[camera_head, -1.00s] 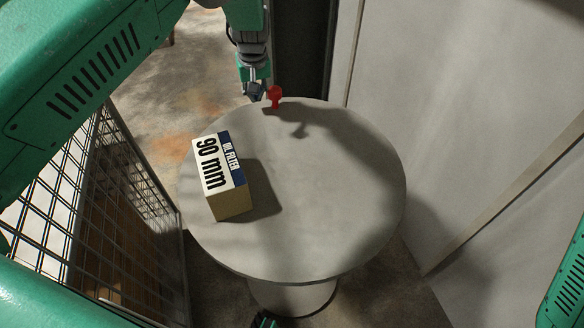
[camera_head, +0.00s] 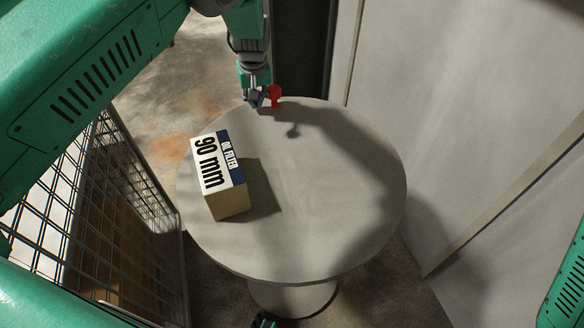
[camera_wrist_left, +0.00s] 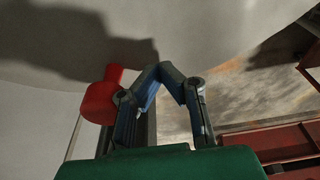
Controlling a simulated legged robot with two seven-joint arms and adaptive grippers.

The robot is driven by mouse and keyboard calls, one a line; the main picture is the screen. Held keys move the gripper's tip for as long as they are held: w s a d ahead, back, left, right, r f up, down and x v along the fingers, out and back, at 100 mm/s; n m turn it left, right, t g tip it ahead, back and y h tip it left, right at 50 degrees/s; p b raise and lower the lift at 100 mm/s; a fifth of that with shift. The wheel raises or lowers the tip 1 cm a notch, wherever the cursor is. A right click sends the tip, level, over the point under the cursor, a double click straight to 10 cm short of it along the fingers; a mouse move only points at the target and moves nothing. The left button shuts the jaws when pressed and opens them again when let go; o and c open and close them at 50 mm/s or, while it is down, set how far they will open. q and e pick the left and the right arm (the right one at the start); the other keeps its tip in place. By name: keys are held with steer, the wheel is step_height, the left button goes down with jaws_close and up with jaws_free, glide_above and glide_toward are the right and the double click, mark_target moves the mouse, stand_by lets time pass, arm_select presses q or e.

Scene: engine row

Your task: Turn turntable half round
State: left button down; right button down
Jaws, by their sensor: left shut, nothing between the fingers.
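The round grey turntable (camera_head: 310,215) stands on a pedestal in the middle of the head view. A red peg-like knob (camera_head: 275,92) stands up at its far rim, and it also shows in the left wrist view (camera_wrist_left: 102,97). My left gripper (camera_head: 259,103) is at the far rim, close to the left side of the knob. Its fingers (camera_wrist_left: 160,72) are shut with nothing between them. In the wrist view the knob is beside the left finger, outside the jaws. I cannot tell whether they touch. A box marked oil filter 90 mm (camera_head: 220,178) sits on the turntable's left part.
A wire mesh panel (camera_head: 95,215) stands close at the left of the turntable. Pale wall panels (camera_head: 480,130) are at the right, and a dark post (camera_head: 303,50) is behind. The turntable's right half is clear.

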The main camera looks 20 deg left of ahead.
mark_target(272, 90)
arm_select(q)
steer(key=shift+w+d+f+b, duration=0.1)
steer(key=shift+w+d+b, duration=0.3)
steer(key=shift+w+d, duration=1.05)
steer(key=shift+d, duration=0.25)
steer(key=shift+w+d+b, duration=0.25)
steer(key=shift+w+d, duration=0.1)
steer(key=shift+d, duration=0.25)
steer(key=shift+w+d+b, duration=0.25)
steer(key=shift+w+d, duration=0.05)
steer(key=shift+d, duration=0.35)
steer(key=shift+w+d+b, duration=0.25)
steer(key=shift+w+d, duration=0.1)
steer(key=shift+d, duration=0.35)
